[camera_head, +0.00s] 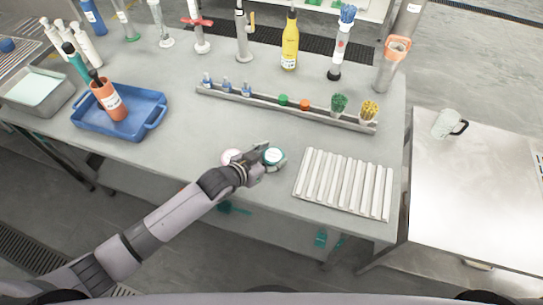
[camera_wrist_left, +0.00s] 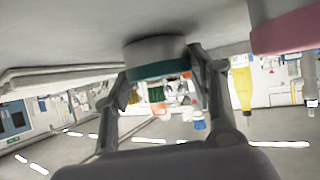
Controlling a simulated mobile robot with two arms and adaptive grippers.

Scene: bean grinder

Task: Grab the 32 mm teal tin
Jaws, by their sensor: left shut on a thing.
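The teal tin (camera_head: 274,156), round with a pale lid, is near the front edge of the grey table (camera_head: 190,140). My left gripper (camera_head: 264,158) is shut on it. In the left wrist view, which looks upside down, the tin (camera_wrist_left: 157,70) shows a teal band and a grey part, with a finger on each side. There it appears to touch the tabletop; I cannot tell if there is a small gap. A pink tin (camera_head: 231,155) stands just left of the gripper, and it also shows in the wrist view (camera_wrist_left: 285,36). My right gripper is not in view.
A ribbed white rack (camera_head: 344,184) lies right of the teal tin. A long grey tray (camera_head: 262,100) with small bottles and lids lies behind. A blue tray (camera_head: 152,128) with an orange cup (camera_head: 108,100) is at left. Tall bottles and tools line the back.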

